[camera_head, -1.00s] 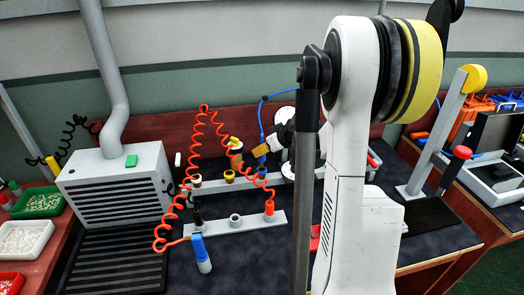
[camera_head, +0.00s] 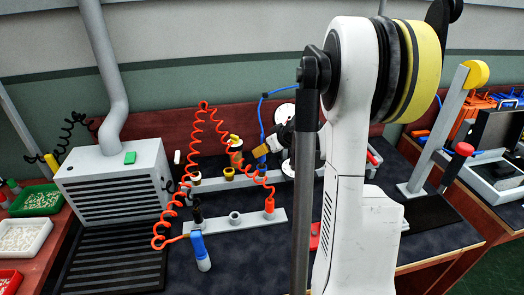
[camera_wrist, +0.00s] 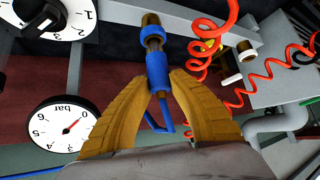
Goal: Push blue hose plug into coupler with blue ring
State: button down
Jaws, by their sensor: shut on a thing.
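My gripper (camera_wrist: 160,80) is shut on the blue hose plug (camera_wrist: 157,66), with one tan finger on each side of it. The plug's silver tip points at the coupler with the blue ring (camera_wrist: 152,31) on the grey rail. Plug and coupler look nearly in line. A short silver stretch shows between the blue body and the ring; I cannot tell how far the tip is inside. In the head view the plug (camera_head: 261,150) is just above that coupler at the back rail, and my gripper (camera_head: 259,150) comes in from the right.
A coiled orange hose (camera_head: 205,115) hangs just left of the coupler, with other couplers along the back rail. A front rail (camera_head: 235,222) stands nearer. Pressure gauges (camera_wrist: 72,127) are close beside my gripper. A grey vented box (camera_head: 115,185) stands at left.

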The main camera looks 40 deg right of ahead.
jog(key=shift+f+b, duration=0.9)
jog(key=shift+f, duration=0.3)
jog(key=c, duration=1.2)
grip_release()
jog(key=shift+s, duration=0.1)
jog(key=v, duration=1.1)
jog(key=shift+s+r, duration=0.25)
jog(key=shift+r, duration=0.05)
